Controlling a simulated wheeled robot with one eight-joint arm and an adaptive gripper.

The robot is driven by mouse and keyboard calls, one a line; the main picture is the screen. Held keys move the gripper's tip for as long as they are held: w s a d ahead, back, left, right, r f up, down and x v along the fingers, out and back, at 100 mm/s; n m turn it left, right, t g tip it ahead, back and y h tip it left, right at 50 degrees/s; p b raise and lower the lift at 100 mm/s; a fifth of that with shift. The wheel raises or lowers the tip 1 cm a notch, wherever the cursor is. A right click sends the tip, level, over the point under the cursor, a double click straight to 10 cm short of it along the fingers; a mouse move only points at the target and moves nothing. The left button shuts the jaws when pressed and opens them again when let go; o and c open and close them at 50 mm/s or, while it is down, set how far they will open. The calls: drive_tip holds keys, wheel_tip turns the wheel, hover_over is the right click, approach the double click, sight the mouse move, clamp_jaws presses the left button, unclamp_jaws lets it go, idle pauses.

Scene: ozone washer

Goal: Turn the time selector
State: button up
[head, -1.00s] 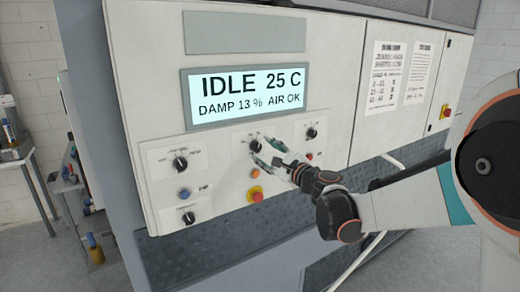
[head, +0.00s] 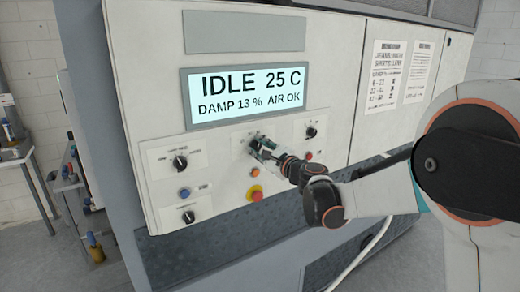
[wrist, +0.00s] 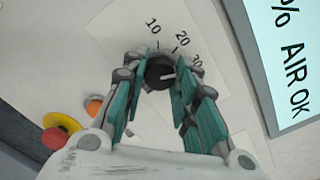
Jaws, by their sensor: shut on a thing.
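The time selector (wrist: 159,71) is a round black knob with a light pointer line. It sits on a white plate marked 10, 20 and 30 in the wrist view. The pointer line lies toward the right, near the 30 side. My gripper (wrist: 158,75) has its teal-padded fingers on both sides of the knob, shut on it. In the head view my gripper (head: 259,147) reaches the middle plate of the panel and hides most of the knob.
The display (head: 246,95) above reads IDLE 25 C, DAMP 13 %, AIR OK. A red emergency button (head: 256,196) and an orange button (head: 255,172) sit below the selector. Other black knobs are at left (head: 180,162), lower left (head: 188,217) and right (head: 311,132).

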drive_tip(key=n+b, duration=0.1)
drive_tip(key=n, duration=0.2)
drive_tip(key=shift+f+n+b, duration=0.1)
drive_tip(key=shift+n+b, duration=0.75)
drive_tip(key=shift+n, duration=1.45)
drive_tip(key=o, duration=1.1)
drive_tip(key=shift+s, duration=0.1)
